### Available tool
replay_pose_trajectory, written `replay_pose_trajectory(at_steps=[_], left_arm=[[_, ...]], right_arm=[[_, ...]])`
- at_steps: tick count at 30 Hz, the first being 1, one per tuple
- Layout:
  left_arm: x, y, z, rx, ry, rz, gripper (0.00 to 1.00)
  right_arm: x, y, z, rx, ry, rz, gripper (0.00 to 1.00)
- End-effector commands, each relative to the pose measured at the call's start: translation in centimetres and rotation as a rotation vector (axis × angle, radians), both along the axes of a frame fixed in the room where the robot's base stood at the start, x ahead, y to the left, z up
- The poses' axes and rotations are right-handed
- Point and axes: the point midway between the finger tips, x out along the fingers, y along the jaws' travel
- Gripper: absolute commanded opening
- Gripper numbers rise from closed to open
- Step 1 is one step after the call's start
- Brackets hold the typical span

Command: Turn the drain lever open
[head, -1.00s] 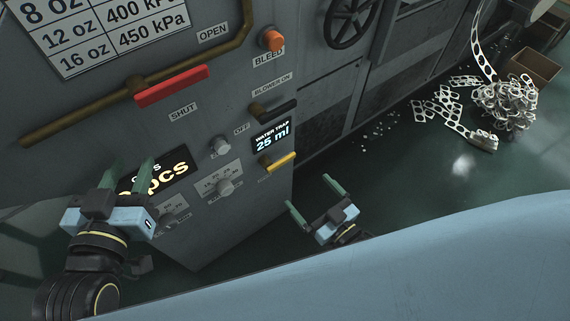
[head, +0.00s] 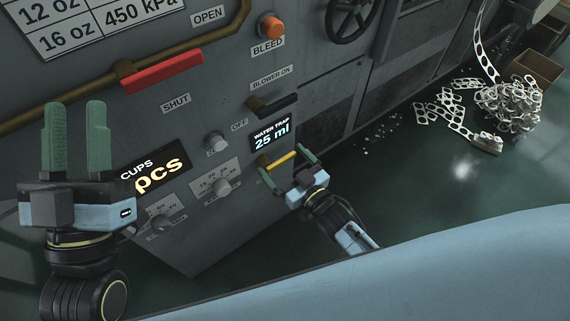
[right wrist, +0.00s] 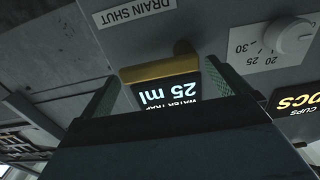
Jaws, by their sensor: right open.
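The drain lever is the yellow bar (head: 281,159) below the water trap display (head: 270,138), which reads 25 ml. In the right wrist view the yellow lever (right wrist: 160,69) lies crosswise between my fingers, near a "DRAIN SHUT" label (right wrist: 140,10). My right gripper (head: 284,164) is open with a finger to either side of the lever; whether it touches the lever I cannot tell. My left gripper (head: 76,135) is open and empty, fingers pointing up, in front of the panel at the left.
A red lever (head: 162,72) sits on the pipe at upper left. An orange bleed knob (head: 270,26) and a black blower lever (head: 274,106) are above the display. Grey dials (head: 220,187) are left of the drain lever. Metal scrap (head: 508,105) lies on the floor at right.

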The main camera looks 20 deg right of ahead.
Motion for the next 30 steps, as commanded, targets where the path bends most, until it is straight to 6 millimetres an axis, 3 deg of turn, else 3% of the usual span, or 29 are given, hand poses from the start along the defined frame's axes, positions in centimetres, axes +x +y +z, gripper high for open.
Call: replay_pose_trajectory(at_steps=[8,21,30], left_arm=[[-0.03,0.00,0.06,-0.001,-0.005,0.000,0.36],[-0.02,0.01,0.06,-0.001,-0.004,0.000,0.36],[0.23,-0.07,0.10,0.006,0.019,0.000,0.36]], right_arm=[[0.11,0.06,0.04,0.000,0.000,0.000,1.00],[0.09,-0.02,0.03,0.000,0.000,-0.001,0.44],[-0.09,-0.79,-0.05,0.041,0.015,-0.017,0.44]])
